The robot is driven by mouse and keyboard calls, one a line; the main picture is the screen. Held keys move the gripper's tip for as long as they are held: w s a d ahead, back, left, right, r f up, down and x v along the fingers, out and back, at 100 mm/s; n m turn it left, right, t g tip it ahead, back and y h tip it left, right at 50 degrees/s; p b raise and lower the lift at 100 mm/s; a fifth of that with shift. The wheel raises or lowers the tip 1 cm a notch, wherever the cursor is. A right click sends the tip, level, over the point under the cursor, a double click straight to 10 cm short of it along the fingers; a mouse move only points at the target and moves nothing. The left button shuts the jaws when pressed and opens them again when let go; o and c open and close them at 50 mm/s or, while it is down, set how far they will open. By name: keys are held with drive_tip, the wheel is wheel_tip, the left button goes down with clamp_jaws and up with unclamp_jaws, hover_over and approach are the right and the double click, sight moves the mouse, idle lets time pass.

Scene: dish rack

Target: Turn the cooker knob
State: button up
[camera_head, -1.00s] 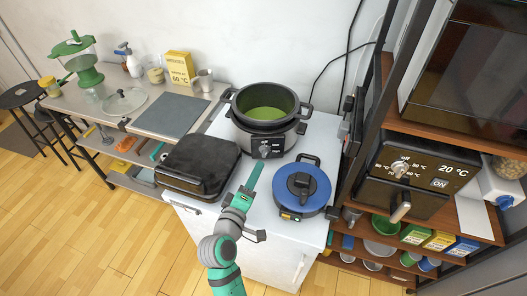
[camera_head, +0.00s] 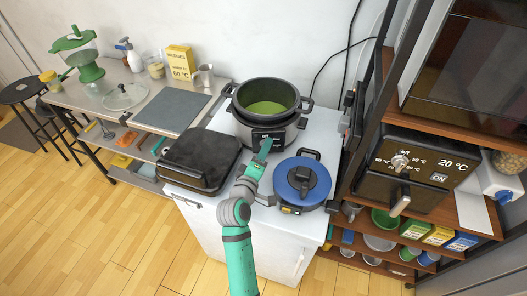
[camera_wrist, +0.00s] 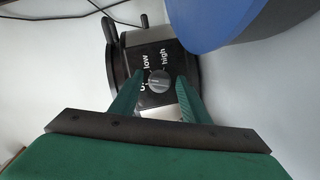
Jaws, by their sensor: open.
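The cooker (camera_head: 262,112) is a dark pot with green contents, standing on the white counter. Its front panel carries a round grey knob (camera_wrist: 158,80), seen in the wrist view with the labels "low" and "high" around it. My gripper (camera_wrist: 154,98) is open, its two green fingers on either side of the knob in that view, with gaps to it. I cannot tell how deep the fingertips reach. In the head view my gripper (camera_head: 262,152) is in front of the cooker panel and hides the knob.
A blue-lidded appliance (camera_head: 318,180) stands close on the right of my gripper. A black closed grill (camera_head: 195,160) is on the left. The oven (camera_head: 415,170) with its own knob is on the shelf at the right. Bare white counter (camera_head: 322,128) shows beside the cooker.

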drive_tip(key=c, duration=1)
drive_tip(key=shift+m, duration=0.3)
drive_tip(key=m, duration=0.1)
drive_tip(key=m+g+y, duration=0.1)
drive_tip(key=m, duration=0.1)
drive_tip(key=shift+d+r, duration=0.15)
drive_tip(key=shift+d, duration=0.05)
drive_tip(key=shift+m+g+y, duration=0.4)
drive_tip(key=shift+m+y, duration=0.5)
drive_tip(key=shift+m, duration=0.3)
drive_tip(key=o, duration=1)
